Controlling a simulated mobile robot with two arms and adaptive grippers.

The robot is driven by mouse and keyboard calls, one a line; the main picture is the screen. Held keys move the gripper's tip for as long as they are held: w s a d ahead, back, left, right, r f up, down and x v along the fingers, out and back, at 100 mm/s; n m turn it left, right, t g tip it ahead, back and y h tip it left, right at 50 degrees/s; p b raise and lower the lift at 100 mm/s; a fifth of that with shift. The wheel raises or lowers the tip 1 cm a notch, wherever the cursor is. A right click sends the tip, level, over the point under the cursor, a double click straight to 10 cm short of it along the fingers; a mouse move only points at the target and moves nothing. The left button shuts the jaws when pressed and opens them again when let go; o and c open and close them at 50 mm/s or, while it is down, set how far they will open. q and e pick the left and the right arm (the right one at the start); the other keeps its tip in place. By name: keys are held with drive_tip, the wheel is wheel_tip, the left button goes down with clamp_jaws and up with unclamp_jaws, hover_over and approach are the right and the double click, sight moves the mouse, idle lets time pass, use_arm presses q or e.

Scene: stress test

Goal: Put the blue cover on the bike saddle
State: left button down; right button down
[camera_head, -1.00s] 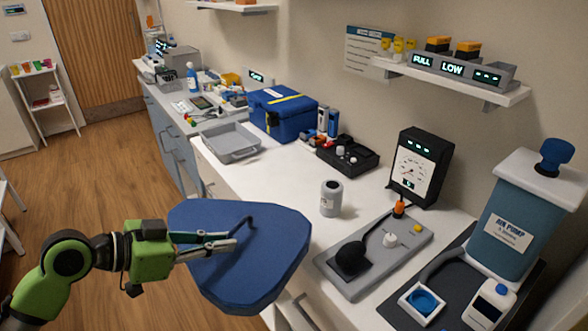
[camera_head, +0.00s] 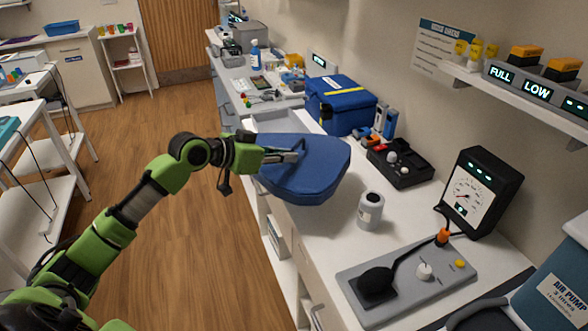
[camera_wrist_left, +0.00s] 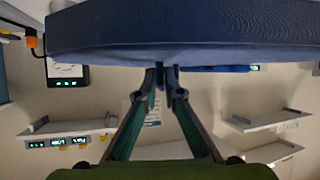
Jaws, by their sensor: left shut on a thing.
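The blue cover (camera_head: 308,168) is a broad, padded, saddle-shaped piece with a rounded edge. In the head view it is held in the air over the near edge of the white counter. My left gripper (camera_head: 292,156) is shut on the cover near its left side. In the left wrist view the cover (camera_wrist_left: 200,30) fills the top, and the fingertips of my left gripper (camera_wrist_left: 160,72) meet at its lower edge. I see no bike saddle in either view. My right gripper is not in view.
The white counter (camera_head: 318,228) runs along the wall. On it stand a grey canister (camera_head: 370,211), a blue case (camera_head: 340,106), a black tray (camera_head: 398,165), a gauge box (camera_head: 478,192) and a grey panel (camera_head: 410,280). Open wooden floor (camera_head: 190,270) lies left.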

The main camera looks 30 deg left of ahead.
sight(262, 172)
use_arm(q)
drive_tip(key=w+f, duration=0.1)
drive_tip(key=f, duration=0.2)
drive_tip(key=w+f+p, duration=0.1)
drive_tip(key=w+f, duration=0.2)
drive_tip(key=f, duration=0.2)
drive_tip(key=shift+w+a+f, duration=0.15)
drive_tip(key=shift+w+f, duration=0.05)
drive_tip(key=shift+f, duration=0.15)
drive_tip(key=c, duration=2.2)
unclamp_jaws()
drive_tip(key=shift+o, duration=0.2)
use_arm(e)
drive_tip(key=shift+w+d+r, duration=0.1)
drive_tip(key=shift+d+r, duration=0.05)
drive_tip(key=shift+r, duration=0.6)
use_arm(q)
drive_tip(key=shift+s, duration=0.1)
